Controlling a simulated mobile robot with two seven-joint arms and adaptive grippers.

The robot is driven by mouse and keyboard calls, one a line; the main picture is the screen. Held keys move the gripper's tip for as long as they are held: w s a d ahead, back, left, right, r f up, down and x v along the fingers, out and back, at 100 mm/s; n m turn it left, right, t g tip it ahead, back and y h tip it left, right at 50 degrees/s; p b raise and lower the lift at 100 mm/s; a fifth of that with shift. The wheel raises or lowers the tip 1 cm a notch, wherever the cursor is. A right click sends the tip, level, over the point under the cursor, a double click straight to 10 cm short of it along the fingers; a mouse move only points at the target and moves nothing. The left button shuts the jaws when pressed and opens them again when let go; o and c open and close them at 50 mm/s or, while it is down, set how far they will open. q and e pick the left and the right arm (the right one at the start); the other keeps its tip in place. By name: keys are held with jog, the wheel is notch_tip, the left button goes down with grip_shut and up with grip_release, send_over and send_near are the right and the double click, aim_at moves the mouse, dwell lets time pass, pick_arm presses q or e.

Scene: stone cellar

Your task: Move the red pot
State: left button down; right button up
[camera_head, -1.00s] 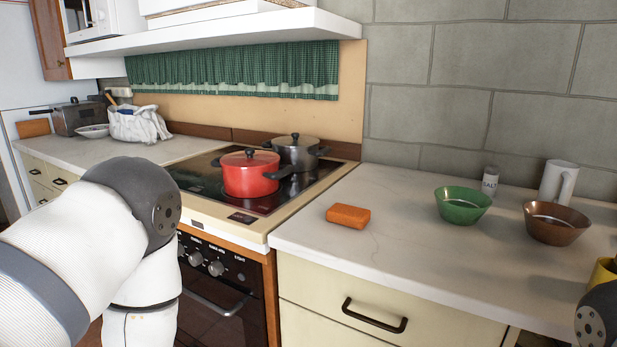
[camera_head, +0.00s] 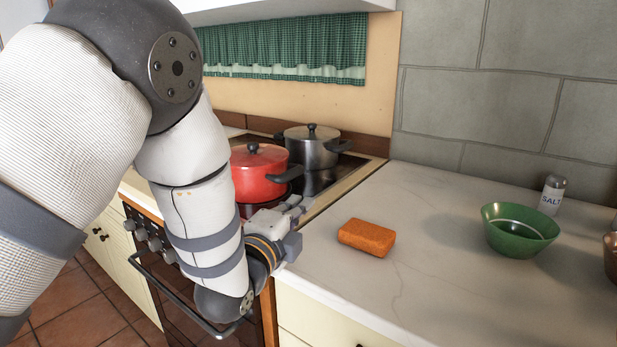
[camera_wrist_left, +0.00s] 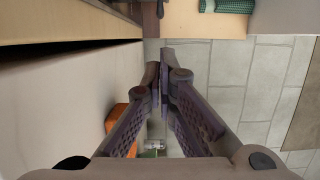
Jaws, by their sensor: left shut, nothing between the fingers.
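My left gripper (camera_head: 298,204) is at the front right of the pot, by the stove's right edge, apart from the pot as far as I can tell. In the left wrist view its fingers (camera_wrist_left: 163,75) meet at the tips with nothing between them. The red pot cannot be made out in that view. My right gripper is not in view.
A steel pot (camera_head: 312,150) stands close behind the red pot. An orange sponge (camera_head: 366,237) lies on the counter (camera_head: 420,270) right of my left gripper. A green bowl (camera_head: 518,232) and a salt shaker (camera_head: 552,194) are farther right. The counter between sponge and bowl is clear.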

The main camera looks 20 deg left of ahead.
pick_arm(q)
jog(key=w, duration=0.2)
jog(key=w+b, duration=0.1)
jog(key=w, duration=0.5)
jog(key=shift+d+f, duration=0.3)
jog(key=shift+d, duration=0.1)
jog(key=a, duration=0.1)
jog(key=w+a, duration=0.1)
jog(key=a, duration=0.1)
jog(key=shift+w+a+r, duration=0.3)
jog(key=shift+w+r, duration=0.05)
jog(key=shift+r, duration=0.05)
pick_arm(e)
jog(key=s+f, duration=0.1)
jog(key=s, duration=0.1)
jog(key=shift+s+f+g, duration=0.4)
pick_arm(q)
jog(key=shift+w+f, duration=0.1)
jog(key=shift+w, duration=0.05)
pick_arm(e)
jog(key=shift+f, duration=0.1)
